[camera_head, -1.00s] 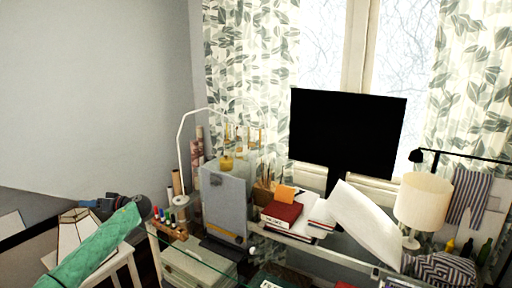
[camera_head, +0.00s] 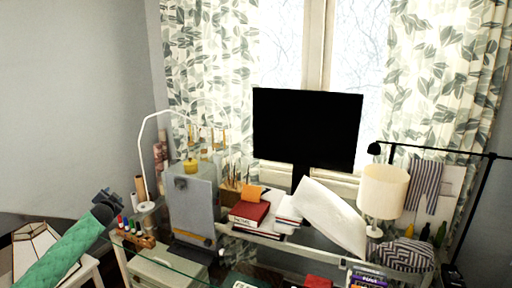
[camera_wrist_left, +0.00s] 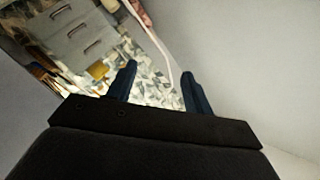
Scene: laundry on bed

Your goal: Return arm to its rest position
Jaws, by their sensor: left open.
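My left gripper (camera_head: 108,194) shows at the lower left in the head view, at the end of my green-covered arm. It is held up in front of the grey wall, left of the glass desk (camera_head: 180,262), and looks empty. In the left wrist view my left gripper (camera_wrist_left: 159,82) has its two dark blue fingers spread apart with nothing between them. My right arm and right gripper are out of view.
Marker pens (camera_head: 130,226) and a lamp with a white curved stem (camera_head: 141,170) stand close to the gripper. A monitor (camera_head: 306,130), books (camera_head: 249,213) and a cream lamp (camera_head: 382,192) are on the desk. A geometric lampshade (camera_head: 33,250) is at lower left.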

